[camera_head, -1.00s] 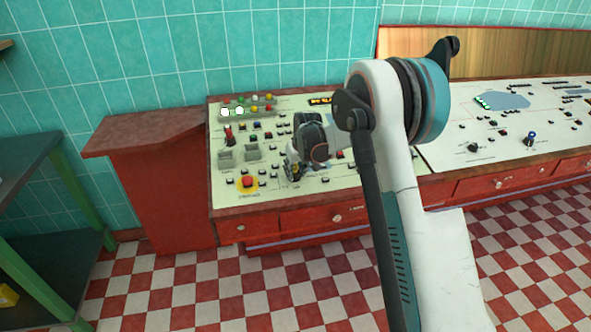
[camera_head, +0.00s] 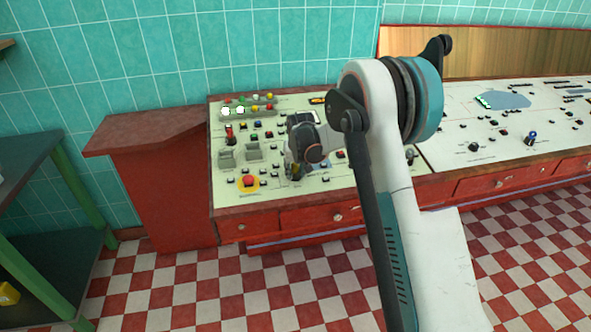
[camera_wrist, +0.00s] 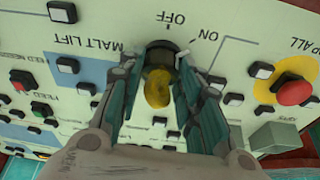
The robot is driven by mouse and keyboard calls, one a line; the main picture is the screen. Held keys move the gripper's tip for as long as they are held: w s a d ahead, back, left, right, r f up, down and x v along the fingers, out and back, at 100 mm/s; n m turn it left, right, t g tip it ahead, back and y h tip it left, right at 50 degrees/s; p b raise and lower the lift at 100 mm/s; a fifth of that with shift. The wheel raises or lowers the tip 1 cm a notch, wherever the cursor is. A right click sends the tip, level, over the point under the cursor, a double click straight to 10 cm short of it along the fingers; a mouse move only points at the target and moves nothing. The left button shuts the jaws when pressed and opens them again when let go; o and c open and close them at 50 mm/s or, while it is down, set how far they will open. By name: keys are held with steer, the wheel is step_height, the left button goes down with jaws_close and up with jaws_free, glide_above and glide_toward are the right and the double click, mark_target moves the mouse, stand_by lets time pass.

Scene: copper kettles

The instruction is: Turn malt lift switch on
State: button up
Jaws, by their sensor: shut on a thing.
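The malt lift switch (camera_wrist: 158,88) is a yellow knob on a dark round base, under the upside-down labels MALT LIFT, OFF and ON in the wrist view. My gripper (camera_wrist: 160,80) has its two fingers on either side of the knob and is shut on it. In the head view my gripper (camera_head: 295,172) is low over the middle of the control panel (camera_head: 225,190), and my wrist hides most of the switch. Which label the knob points to is hard to tell.
A red emergency button on a yellow disc (camera_wrist: 292,90) is beside the switch; it also shows in the head view (camera_head: 249,181). Several small buttons surround the gripper. A red lever (camera_head: 229,134) stands further back. A dark green table (camera_head: 35,170) is at the left.

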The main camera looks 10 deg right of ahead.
steer(key=o, duration=1.1)
steer(key=shift+c, duration=0.2)
steer(key=v, duration=1.2)
steer(key=shift+r, duration=0.1)
